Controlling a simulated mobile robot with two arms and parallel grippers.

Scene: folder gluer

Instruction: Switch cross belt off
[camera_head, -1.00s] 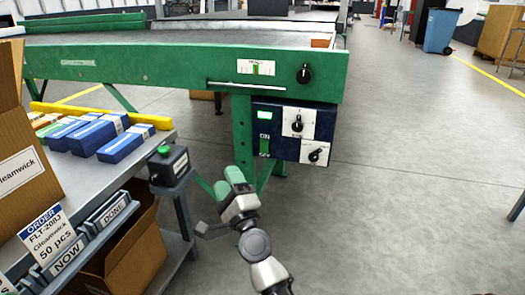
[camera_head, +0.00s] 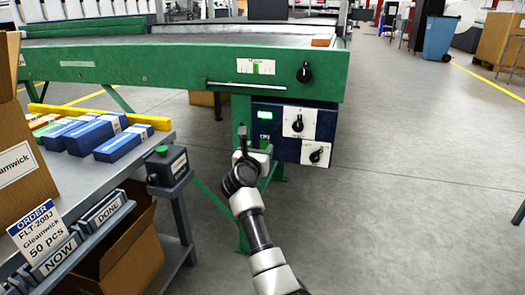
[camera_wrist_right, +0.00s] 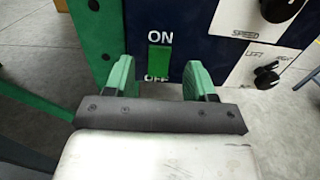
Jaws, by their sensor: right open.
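The blue control box (camera_head: 270,115) hangs under the green belt frame in the head view. The right wrist view shows its green switch (camera_wrist_right: 159,60) with ON above and OFF below. In the head view a green lamp (camera_head: 265,115) is lit on the box. My right gripper (camera_wrist_right: 160,78) is open, its two green fingers on either side of the switch in the picture, slightly below it. I cannot tell whether they touch the panel. My left gripper is not in view.
Two white plates with black knobs (camera_head: 298,123) sit right of the switch. Another knob (camera_head: 304,72) is on the green frame (camera_head: 180,65). A grey table (camera_head: 95,185) with blue cartons (camera_head: 120,143) and a green-button box (camera_head: 167,165) stands left.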

